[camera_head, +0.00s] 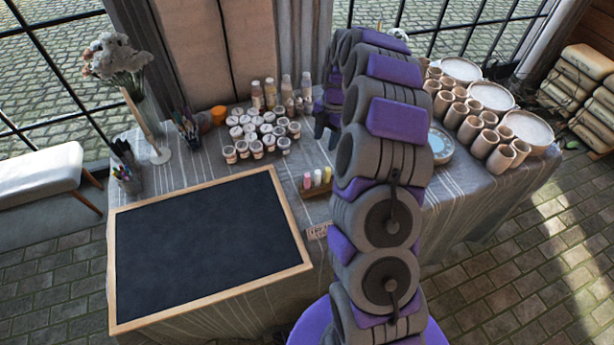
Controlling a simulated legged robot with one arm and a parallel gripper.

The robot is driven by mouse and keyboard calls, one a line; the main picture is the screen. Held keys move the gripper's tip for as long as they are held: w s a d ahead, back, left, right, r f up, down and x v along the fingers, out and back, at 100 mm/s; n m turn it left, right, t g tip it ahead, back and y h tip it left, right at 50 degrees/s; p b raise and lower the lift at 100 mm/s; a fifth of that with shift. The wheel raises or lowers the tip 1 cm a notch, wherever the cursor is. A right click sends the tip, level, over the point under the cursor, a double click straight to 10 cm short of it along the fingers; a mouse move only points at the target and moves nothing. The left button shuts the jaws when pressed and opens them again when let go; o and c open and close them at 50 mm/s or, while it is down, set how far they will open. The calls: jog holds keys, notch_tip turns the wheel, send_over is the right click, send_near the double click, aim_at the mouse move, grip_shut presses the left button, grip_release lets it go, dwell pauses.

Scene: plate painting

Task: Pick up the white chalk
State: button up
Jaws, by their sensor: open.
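Short chalk sticks stand upright in a small wooden holder (316,191) on the table, right of the blackboard's top corner. A pale, whitish chalk (327,175) is at the right end, beside a yellow one (317,178) and a pink one (307,181). My gripper (328,132) is behind my arm, beyond the chalk holder and apart from it. It is open, with purple and dark parts showing; my arm hides much of it. I see nothing held in it.
A framed blackboard (205,250) covers the table's left front. Several paint jars (256,148) and bottles (271,94) stand behind the holder. A flower vase (152,125) and brush cups stand left. Clay cups (470,130) and plates (528,128) fill the right.

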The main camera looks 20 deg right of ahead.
jog(key=d+f, duration=0.2)
jog(key=b, duration=0.2)
send_over(316, 172)
notch_tip(316, 172, down, 7)
jog(key=shift+w, duration=0.1)
jog(key=f, duration=0.1)
jog(key=d+f, duration=0.1)
jog(key=f, duration=0.1)
jog(key=d+f+b, duration=0.1)
jog(key=shift+f, duration=0.25)
jog(key=f, duration=0.1)
jog(key=a+f, duration=0.1)
jog(key=a+f+b, duration=0.1)
jog(key=shift+s+f, duration=0.2)
jog(key=shift+s, duration=0.05)
jog(key=shift+a+f, duration=0.2)
jog(key=shift+a, duration=0.15)
jog(key=shift+d, duration=0.75)
jog(key=shift+c, duration=1)
jog(key=shift+d, duration=0.2)
jog(key=c, duration=0.3)
jog(key=shift+a, duration=0.75)
grip_shut()
